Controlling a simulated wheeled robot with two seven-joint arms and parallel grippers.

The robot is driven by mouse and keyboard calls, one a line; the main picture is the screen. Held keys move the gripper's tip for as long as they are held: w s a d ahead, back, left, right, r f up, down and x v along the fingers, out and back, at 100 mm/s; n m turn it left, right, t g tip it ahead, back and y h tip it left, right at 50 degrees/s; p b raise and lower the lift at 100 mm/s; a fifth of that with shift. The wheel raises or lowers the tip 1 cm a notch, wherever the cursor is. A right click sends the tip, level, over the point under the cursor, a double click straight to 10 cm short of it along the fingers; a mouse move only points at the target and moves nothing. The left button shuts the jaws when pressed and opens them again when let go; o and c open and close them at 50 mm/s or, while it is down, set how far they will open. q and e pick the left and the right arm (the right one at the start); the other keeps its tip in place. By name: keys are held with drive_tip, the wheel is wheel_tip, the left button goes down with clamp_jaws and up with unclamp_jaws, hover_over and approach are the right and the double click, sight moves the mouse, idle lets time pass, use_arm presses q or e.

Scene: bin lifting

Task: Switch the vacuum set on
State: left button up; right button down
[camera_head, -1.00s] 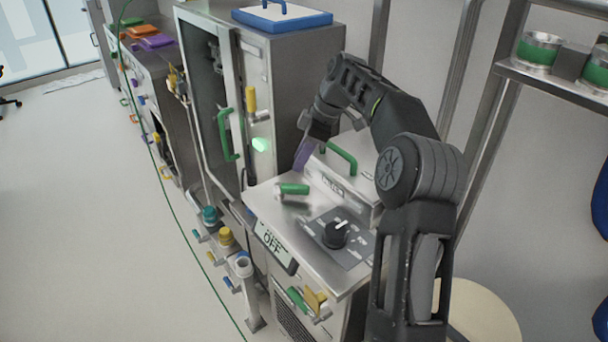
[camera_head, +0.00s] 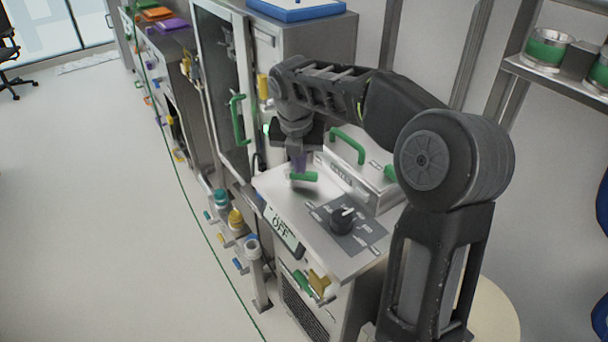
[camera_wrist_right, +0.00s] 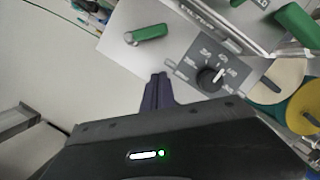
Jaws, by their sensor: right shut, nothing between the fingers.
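The vacuum set (camera_head: 366,259) is a metal cabinet with a sloping front display (camera_head: 281,231) that reads OFF. On its top are a short green lever (camera_head: 305,177) and a black knob (camera_head: 342,219) with a white pointer on a grey labelled plate. The wrist view also shows the green lever (camera_wrist_right: 150,33) and the knob (camera_wrist_right: 208,79). My right gripper (camera_head: 299,168) points down, its purple fingers shut and empty. In the head view the tips are right at the lever; in the wrist view the fingers (camera_wrist_right: 158,78) appear apart from it. Contact cannot be told. My left gripper is not in view.
A lidded box with a green handle (camera_head: 347,146) stands behind the lever. A tall glass-door cabinet (camera_head: 219,80) is to the left. Yellow and green valves (camera_head: 318,283) stick out of the front. A shelf with cans (camera_head: 545,48) is at the right.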

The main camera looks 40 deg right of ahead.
sight(300, 178)
drive_tip(key=p+x, duration=0.1)
drive_tip(key=x, duration=0.8)
drive_tip(key=shift+f, duration=0.4)
drive_tip(key=shift+w+d+p, duration=0.55)
drive_tip(key=shift+w+d, duration=0.35)
drive_tip(key=shift+d, duration=0.05)
drive_tip(key=shift+w+d+f, duration=0.1)
drive_tip(key=shift+w+d, duration=0.45)
